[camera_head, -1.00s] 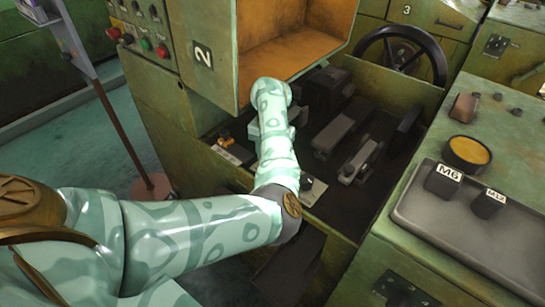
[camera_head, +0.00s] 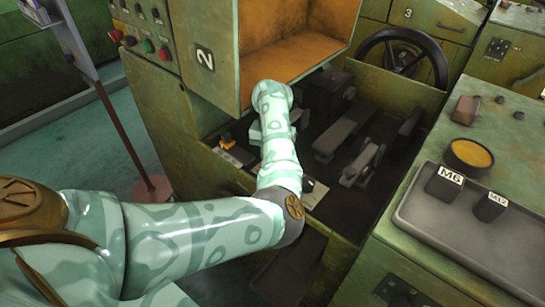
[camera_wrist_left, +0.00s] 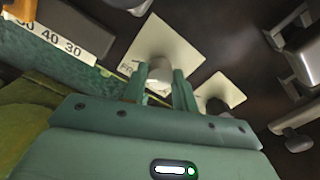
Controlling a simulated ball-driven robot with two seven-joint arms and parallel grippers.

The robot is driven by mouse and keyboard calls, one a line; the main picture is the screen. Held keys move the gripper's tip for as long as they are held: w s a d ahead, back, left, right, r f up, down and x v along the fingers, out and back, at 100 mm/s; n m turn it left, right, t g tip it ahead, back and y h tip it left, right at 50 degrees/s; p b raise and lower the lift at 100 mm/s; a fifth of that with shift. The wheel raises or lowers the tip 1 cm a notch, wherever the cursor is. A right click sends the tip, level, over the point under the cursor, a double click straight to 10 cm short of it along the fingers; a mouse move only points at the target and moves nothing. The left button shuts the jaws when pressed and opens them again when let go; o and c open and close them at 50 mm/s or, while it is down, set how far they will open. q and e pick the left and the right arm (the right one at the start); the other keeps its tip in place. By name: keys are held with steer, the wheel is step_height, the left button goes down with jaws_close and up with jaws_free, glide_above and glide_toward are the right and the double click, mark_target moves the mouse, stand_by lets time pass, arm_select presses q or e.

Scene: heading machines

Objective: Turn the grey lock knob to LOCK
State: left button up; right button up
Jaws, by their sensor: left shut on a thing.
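The plate's writing is mostly hidden by the fingers, so I cannot read where the knob points. My right gripper is in neither view.
A second label plate (camera_wrist_left: 222,86) with a darker knob lies close right of the fingers. A number scale (camera_wrist_left: 55,38) is at the left. Dark clamps (camera_head: 362,160) stand right of my arm, below the orange-lined housing (camera_head: 290,50). A tray (camera_head: 460,230) holds blocks marked M6 and M12.

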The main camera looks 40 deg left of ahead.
arm_select(q)
steer(key=n, duration=0.3)
steer(key=shift+n, duration=0.3)
steer(key=n+b, duration=0.1)
steer(key=n, duration=0.1)
steer(key=shift+f+n, duration=0.1)
steer(key=shift+n, duration=0.3)
steer(key=n, duration=0.2)
steer(key=shift+n+b, duration=0.3)
steer(key=shift+b, duration=0.05)
steer(key=n+b, duration=0.1)
steer(key=n, duration=0.2)
steer(key=shift+n, duration=0.3)
steer(key=n+b, duration=0.2)
steer(key=n, duration=0.3)
steer(key=shift+n+b, duration=1)
steer(key=shift+n, duration=1.2)
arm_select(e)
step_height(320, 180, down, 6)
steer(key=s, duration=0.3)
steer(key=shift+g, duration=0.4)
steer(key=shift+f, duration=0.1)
